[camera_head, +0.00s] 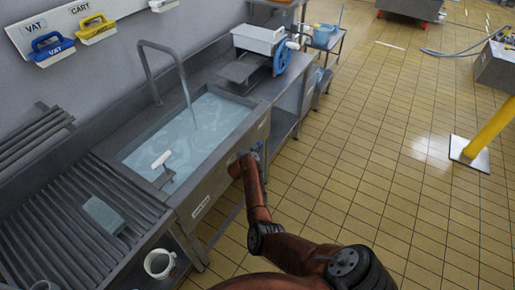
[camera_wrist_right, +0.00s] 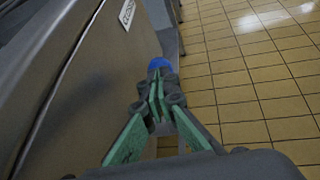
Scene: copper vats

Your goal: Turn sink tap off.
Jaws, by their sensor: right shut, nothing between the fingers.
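The sink tap (camera_head: 160,48) is a grey arched spout at the back of the sink. Water runs from it into the sink basin (camera_head: 130,146), which holds water. My right gripper (camera_head: 251,153) is at the sink's front face, low and toward its right end. In the right wrist view my right gripper (camera_wrist_right: 158,80) has its green-sided fingers closed together, with nothing between them. A round blue part (camera_wrist_right: 159,63), perhaps the tap's knob, is just beyond the fingertips; I cannot tell if they touch. My left gripper is not in view.
A ribbed drainboard (camera_head: 60,225) with a grey-green block (camera_head: 104,215) is left of the basin. A white-topped handle (camera_head: 161,159) stands at the basin's front. A blue-wheeled machine (camera_head: 283,57) stands beyond the sink.

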